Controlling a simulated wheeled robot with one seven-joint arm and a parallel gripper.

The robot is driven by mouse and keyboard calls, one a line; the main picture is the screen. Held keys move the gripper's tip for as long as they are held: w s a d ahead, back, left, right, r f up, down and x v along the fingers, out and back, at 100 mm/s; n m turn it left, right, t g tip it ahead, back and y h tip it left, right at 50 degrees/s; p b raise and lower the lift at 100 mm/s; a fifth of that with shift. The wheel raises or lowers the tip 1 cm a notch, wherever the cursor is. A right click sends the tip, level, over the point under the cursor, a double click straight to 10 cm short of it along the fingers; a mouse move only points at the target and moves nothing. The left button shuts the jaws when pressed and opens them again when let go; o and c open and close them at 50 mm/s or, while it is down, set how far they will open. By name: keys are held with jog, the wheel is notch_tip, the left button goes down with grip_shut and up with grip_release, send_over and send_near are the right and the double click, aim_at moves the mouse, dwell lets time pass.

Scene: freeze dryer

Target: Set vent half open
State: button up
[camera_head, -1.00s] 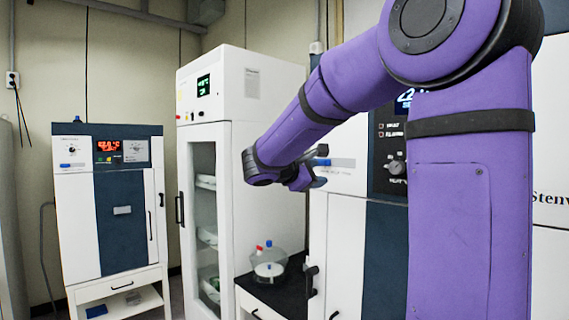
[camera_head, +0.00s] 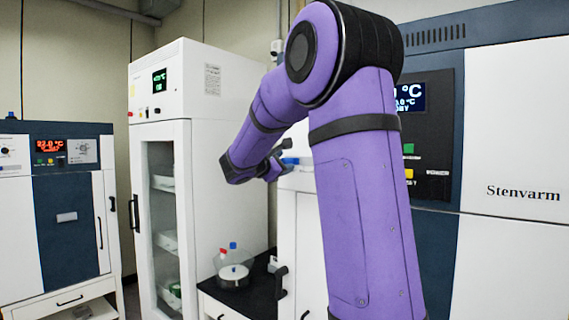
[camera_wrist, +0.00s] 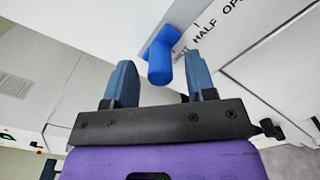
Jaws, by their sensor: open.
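The vent lever (camera_wrist: 160,58) is a short blue handle on a white panel in the wrist view. Beside it is a printed label (camera_wrist: 213,32) that reads "HALF OP", cut off by the picture's edge. The lever's end lies between the tips of my gripper (camera_wrist: 159,70), whose blue-grey fingers stand wide apart. I see a gap between the lever and each finger. In the head view my gripper (camera_head: 281,158) is beside the white cabinet, where a blue part (camera_head: 290,161) shows. My arm hides much of that cabinet's front.
A tall white cabinet with a glass door (camera_head: 168,230) stands left of my arm. A low black-topped counter (camera_head: 255,285) holds a clear vessel with red and blue caps (camera_head: 233,268). The Stenvarm unit (camera_head: 510,140) is on the right. A white-and-blue oven (camera_head: 65,215) is far left.

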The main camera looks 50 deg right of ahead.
jog(key=shift+d, duration=0.8)
jog(key=shift+c, duration=0.5)
grip_shut()
jog(key=shift+s+d, duration=0.1)
jog(key=shift+s, duration=1.85)
jog(key=shift+o, duration=0.5)
grip_release()
